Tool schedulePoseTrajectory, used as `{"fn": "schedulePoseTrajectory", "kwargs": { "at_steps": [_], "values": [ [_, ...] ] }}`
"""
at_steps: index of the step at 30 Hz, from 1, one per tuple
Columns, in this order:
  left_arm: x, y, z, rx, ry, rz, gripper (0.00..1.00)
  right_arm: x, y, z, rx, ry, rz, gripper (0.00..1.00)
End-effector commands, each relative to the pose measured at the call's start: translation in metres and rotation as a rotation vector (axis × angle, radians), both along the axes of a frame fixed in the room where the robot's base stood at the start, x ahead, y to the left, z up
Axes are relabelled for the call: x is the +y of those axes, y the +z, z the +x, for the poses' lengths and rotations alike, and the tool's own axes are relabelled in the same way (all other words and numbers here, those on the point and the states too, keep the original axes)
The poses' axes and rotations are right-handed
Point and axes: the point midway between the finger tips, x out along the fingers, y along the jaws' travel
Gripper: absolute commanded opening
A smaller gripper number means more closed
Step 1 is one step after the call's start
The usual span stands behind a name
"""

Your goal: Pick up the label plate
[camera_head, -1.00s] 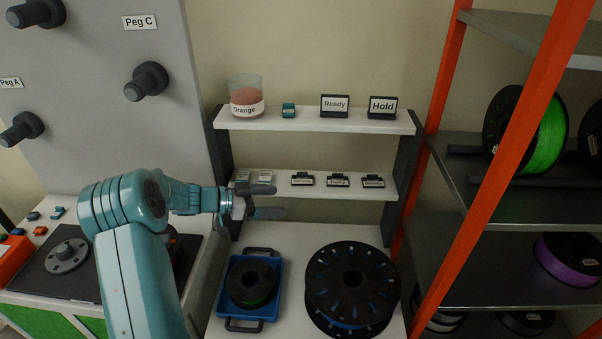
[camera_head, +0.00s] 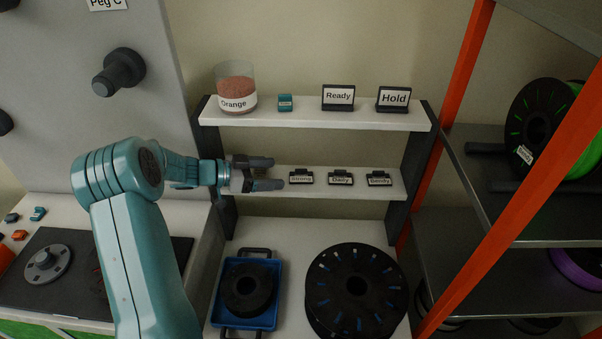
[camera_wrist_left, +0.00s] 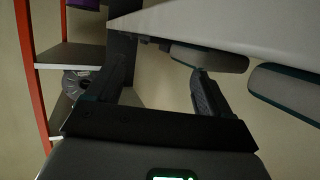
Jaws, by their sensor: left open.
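Three small dark label plates stand in a row on the lower shelf: a left one (camera_head: 301,177), a middle one reading "Daisy" or similar (camera_head: 340,178) and a right one (camera_head: 378,179). Larger plates "Ready" (camera_head: 338,97) and "Hold" (camera_head: 393,99) stand on the upper shelf. I cannot tell which plate is meant. My left gripper (camera_head: 266,174) is open and empty at the left part of the lower shelf, its fingertips just left of the left small plate. In the left wrist view its fingers (camera_wrist_left: 160,90) are apart with nothing between them. My right gripper is not in view.
An "Orange" jar (camera_head: 236,89) and a teal block (camera_head: 285,102) stand on the upper shelf (camera_head: 310,118), close above the gripper. Below are a blue tray (camera_head: 269,318) and a large black spool (camera_head: 357,290). An orange-framed rack (camera_head: 462,110) stands at right.

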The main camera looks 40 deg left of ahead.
Motion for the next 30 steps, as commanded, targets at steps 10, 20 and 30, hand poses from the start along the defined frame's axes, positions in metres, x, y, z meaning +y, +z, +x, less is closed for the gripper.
{"fn": "schedulePoseTrajectory", "kwargs": {
  "at_steps": [10,20,30],
  "values": [
    [-0.027,-0.011,0.040,0.001,-0.005,-0.004,0.81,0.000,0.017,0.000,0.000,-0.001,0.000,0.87],
    [-0.033,-0.020,0.058,0.001,-0.001,-0.001,0.81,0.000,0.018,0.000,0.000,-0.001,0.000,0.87],
    [-0.032,-0.020,0.059,0.001,-0.001,-0.001,0.22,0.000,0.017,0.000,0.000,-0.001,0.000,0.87]
  ]
}}
